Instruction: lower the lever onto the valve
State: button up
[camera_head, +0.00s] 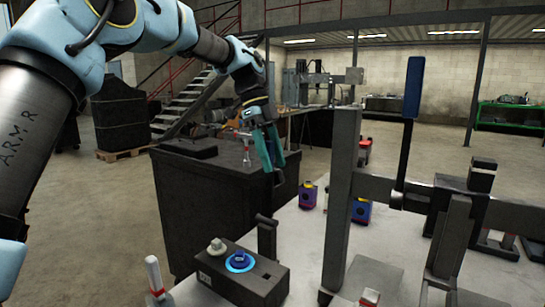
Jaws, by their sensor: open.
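The lever (408,120) stands nearly upright at the right, with a blue grip on top and a dark shaft. Its lower end meets the horizontal bar of a grey metal frame (342,190). I cannot say for sure which part is the valve. My gripper (269,158), with teal fingers, is open and hangs left of the lever, apart from it. It looks empty and is in front of a dark cabinet in the picture.
A dark box (262,284) with a white knob and a blue-ringed knob sits on the pale bench (300,240). A red-and-white piece (154,275) stands left of it. Small blue, red and purple parts (308,196) stand behind. A dark cabinet (205,205) is beyond the bench.

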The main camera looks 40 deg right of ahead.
grip_shut()
dwell(0.5)
dwell(0.9)
